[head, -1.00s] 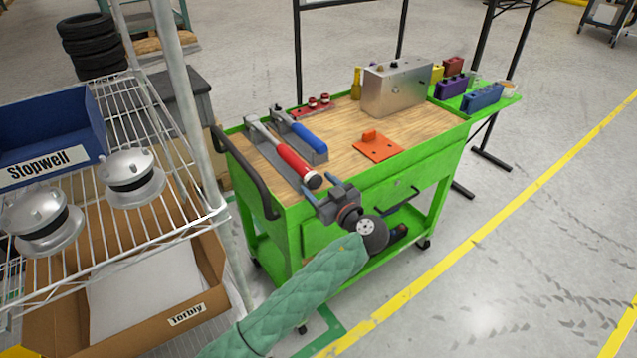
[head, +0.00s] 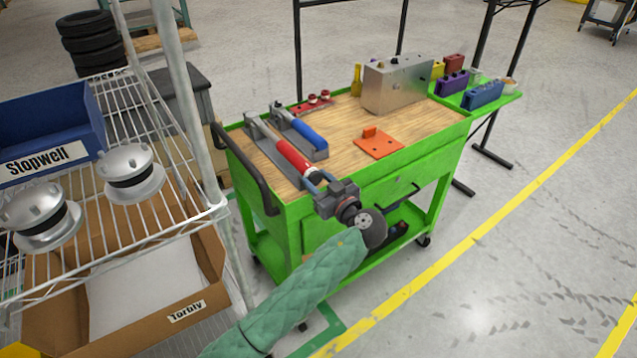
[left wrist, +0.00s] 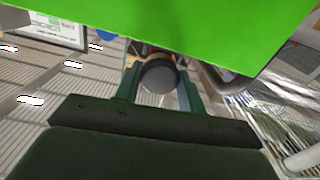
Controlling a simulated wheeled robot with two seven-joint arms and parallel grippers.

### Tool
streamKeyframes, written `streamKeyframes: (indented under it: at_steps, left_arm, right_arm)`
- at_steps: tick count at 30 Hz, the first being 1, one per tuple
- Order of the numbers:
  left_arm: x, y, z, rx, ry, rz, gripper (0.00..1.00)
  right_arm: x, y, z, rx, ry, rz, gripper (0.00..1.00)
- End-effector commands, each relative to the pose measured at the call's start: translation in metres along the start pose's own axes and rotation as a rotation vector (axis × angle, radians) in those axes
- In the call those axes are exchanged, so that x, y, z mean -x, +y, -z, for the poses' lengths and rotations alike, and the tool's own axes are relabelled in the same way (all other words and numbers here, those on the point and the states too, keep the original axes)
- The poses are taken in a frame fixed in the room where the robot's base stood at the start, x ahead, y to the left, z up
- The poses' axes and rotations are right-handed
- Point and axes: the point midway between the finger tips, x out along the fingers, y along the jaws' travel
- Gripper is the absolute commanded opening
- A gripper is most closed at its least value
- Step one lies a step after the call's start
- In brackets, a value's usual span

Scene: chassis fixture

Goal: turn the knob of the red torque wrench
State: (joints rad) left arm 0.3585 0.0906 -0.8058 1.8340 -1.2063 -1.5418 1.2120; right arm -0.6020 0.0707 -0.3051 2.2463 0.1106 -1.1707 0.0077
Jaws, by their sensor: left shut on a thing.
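The red torque wrench (head: 292,158) lies in a grey holder on the wooden top of the green cart, its handle end toward the cart's near edge. My left gripper (head: 316,182) has its fingers on either side of the knob at that end and is shut on it. In the left wrist view the dark round knob (left wrist: 158,76) sits between the two fingers of my left gripper (left wrist: 158,88). In the head view the fingers partly hide the knob. My right gripper is not in view.
A blue-handled wrench (head: 306,134) lies parallel, close beside the red one. An orange plate (head: 378,145) and a metal box (head: 397,84) stand on the cart top (head: 345,120). The cart's dark push handle (head: 240,168) is left of the gripper. A wire shelf (head: 150,228) stands further left.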

Motion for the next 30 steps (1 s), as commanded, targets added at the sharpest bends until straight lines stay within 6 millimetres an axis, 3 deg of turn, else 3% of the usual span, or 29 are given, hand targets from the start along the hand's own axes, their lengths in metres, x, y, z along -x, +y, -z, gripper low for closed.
streamKeyframes:
  at_steps: [6, 12, 17, 30]
  left_arm:
    - [0.001, 0.0, -0.004, -0.07, -0.002, 0.001, 0.17]
    - [0.001, 0.0, -0.001, -0.17, -0.002, 0.001, 0.17]
    - [0.001, 0.0, 0.0, -0.269, -0.002, 0.0, 0.17]
    - [0.001, 0.001, 0.001, -0.529, 0.0, 0.0, 0.17]
  right_arm:
    - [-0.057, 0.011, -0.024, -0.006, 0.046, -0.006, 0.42]
    - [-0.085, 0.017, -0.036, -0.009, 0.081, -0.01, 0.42]
    - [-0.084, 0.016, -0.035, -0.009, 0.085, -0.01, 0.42]
    - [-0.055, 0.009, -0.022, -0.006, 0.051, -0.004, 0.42]
